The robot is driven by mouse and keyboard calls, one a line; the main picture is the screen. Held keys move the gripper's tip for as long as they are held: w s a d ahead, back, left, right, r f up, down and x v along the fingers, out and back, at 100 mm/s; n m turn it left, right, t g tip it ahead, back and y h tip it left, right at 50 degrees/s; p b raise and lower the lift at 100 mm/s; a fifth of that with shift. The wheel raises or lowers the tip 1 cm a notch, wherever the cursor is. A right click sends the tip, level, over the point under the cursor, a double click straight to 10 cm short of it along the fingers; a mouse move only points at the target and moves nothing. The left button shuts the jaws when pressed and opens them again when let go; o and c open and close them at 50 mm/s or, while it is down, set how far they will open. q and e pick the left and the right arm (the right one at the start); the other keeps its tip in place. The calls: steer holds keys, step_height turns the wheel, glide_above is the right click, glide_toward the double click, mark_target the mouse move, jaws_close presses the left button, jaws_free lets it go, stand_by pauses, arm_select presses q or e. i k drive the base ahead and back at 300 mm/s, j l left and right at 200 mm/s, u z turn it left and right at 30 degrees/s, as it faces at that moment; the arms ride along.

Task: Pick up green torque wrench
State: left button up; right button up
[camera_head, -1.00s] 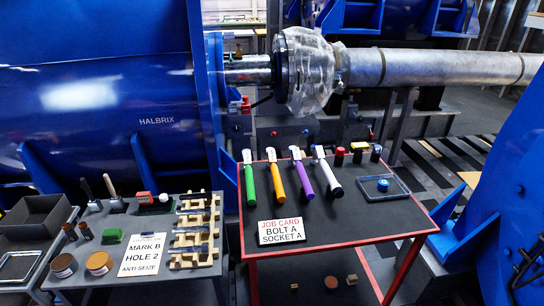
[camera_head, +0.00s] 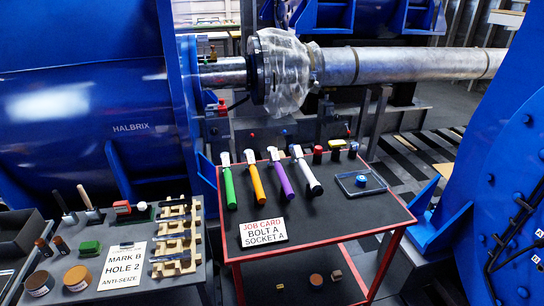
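The green torque wrench (camera_head: 229,184) lies at the left end of a row of wrenches on the red-edged table (camera_head: 330,222). Its handle is green and its silver head points away, toward the table's back edge. An orange wrench (camera_head: 257,181), a purple wrench (camera_head: 283,181) and a white wrench (camera_head: 307,176) lie beside it to the right, apart from one another. Neither of my grippers shows in the head view.
A job card (camera_head: 263,232) reading "BOLT A SOCKET A" stands in front of the wrenches. Sockets and a small tray (camera_head: 361,184) sit to the right. A grey table (camera_head: 205,270) with bolts in a wooden rack (camera_head: 176,243) stands left. The table's front right is clear.

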mark_target(226, 158)
steer(key=i+j+z, duration=0.1)
steer(key=j+z, duration=0.25)
steer(key=i+j+z, duration=0.1)
steer(key=z, duration=0.25)
steer(key=j+z, duration=0.35)
steer(key=i+j+z, duration=0.2)
steer(key=j, duration=0.85)
steer(key=k+l, duration=0.05)
steer(key=k, duration=0.05)
